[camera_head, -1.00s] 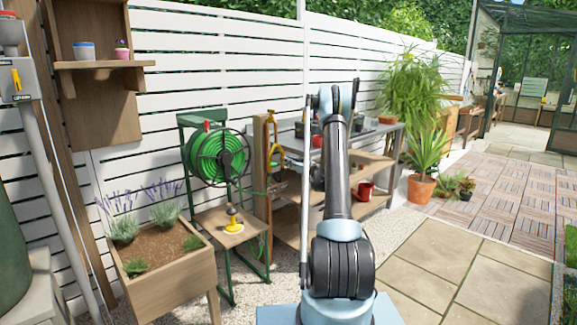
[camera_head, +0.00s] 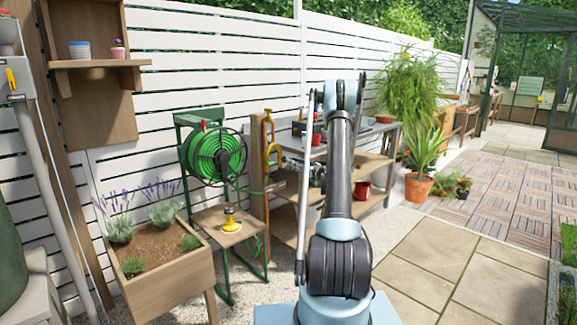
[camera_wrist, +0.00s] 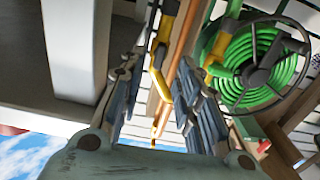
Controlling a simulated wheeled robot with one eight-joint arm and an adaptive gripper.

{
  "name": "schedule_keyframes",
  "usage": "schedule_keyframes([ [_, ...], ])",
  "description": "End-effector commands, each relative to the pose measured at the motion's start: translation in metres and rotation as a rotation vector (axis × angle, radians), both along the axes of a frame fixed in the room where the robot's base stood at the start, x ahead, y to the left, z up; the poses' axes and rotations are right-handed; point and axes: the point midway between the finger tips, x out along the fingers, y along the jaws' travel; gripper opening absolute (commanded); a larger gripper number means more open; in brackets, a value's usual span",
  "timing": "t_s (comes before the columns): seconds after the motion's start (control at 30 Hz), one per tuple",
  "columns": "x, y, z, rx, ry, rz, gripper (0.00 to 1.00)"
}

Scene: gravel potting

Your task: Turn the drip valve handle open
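A wooden post (camera_head: 259,185) stands beside the green hose reel, with a yellow valve fitting (camera_head: 268,128) near its top. In the wrist view a yellow handle (camera_wrist: 160,86) and copper-coloured pipe show between the fingers of my gripper (camera_wrist: 158,108). The gripper is open, one finger on each side of the handle in the picture; I cannot tell whether either touches it.
The green hose reel (camera_head: 215,153) stands left of the post and also shows in the wrist view (camera_wrist: 255,68). A metal-topped bench (camera_head: 378,131) with a red mug (camera_head: 362,190) is behind my arm. A planter (camera_head: 170,277) is at left. Paving at right is clear.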

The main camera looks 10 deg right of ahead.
Motion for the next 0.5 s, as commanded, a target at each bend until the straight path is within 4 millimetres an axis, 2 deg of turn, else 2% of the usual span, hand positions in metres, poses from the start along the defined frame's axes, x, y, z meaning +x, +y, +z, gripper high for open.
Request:
schedule_keyframes([
  [0.2,-0.030,-0.023,0.000,-0.001,0.001,-0.002,0.31],
  [0.5,-0.047,-0.034,-0.001,-0.001,0.001,0.000,0.31],
])
